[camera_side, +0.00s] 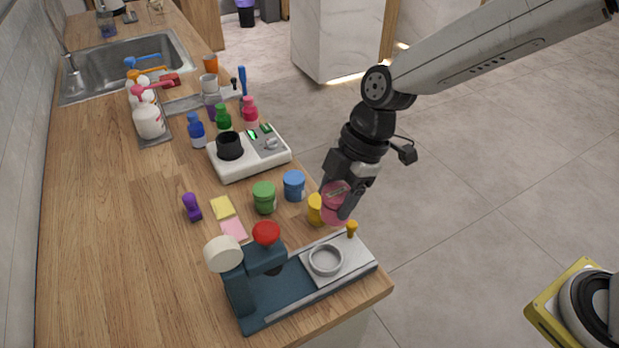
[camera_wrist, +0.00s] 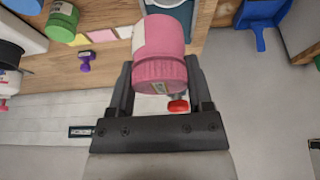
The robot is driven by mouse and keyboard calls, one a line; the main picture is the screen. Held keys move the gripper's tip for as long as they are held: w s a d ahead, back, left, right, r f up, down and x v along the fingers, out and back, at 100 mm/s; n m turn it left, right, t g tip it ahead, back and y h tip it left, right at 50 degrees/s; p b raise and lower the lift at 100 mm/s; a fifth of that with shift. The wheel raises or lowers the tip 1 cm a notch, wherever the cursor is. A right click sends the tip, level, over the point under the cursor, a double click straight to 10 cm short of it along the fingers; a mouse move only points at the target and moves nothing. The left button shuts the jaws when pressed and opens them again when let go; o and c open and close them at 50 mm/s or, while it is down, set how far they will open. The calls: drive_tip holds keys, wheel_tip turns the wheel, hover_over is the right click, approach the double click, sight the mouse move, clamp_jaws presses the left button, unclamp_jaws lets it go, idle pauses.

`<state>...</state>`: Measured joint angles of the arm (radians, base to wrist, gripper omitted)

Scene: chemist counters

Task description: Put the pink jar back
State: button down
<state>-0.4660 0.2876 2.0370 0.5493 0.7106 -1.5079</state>
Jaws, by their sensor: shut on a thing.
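The pink jar (camera_side: 334,205) is between the fingers of my gripper (camera_side: 342,198), at the counter's right edge in the side view. In the wrist view the pink jar (camera_wrist: 159,52) fills the space between both fingertips of my gripper (camera_wrist: 160,85), which is shut on it. In the side view it appears just in front of a yellow jar (camera_side: 315,209) and partly overlaps it. I cannot tell whether the pink jar touches the counter. A blue jar (camera_side: 294,185) and a green jar (camera_side: 264,197) stand to its left, in a row with the yellow one.
A white device (camera_side: 250,160) with a black cup is behind the jars. Sticky notes (camera_side: 233,230) and a purple stamp (camera_side: 192,207) lie left. Bare wood (camera_side: 110,240) is free farther left.

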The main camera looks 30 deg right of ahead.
drive_tip(key=w+a+f, duration=0.1)
drive_tip(key=w+f, duration=0.1)
drive_tip(key=w, duration=0.1)
drive_tip(key=w+a+f, duration=0.2)
drive_tip(key=w+f, duration=0.1)
drive_tip(key=w+a+f, duration=0.2)
drive_tip(key=w+f, duration=0.1)
drive_tip(key=w, duration=0.1)
drive_tip(key=shift+a, duration=0.2)
drive_tip(key=shift+w+a+f, duration=0.2)
drive_tip(key=shift+w+f, duration=0.15)
drive_tip(key=shift+f, duration=0.05)
drive_tip(key=shift+w+a+f, duration=0.1)
drive_tip(key=shift+w+f, duration=0.15)
drive_tip(key=shift+f, duration=1.6)
drive_tip(key=shift+c, duration=1.4)
unclamp_jaws()
drive_tip(key=shift+f, duration=0.1)
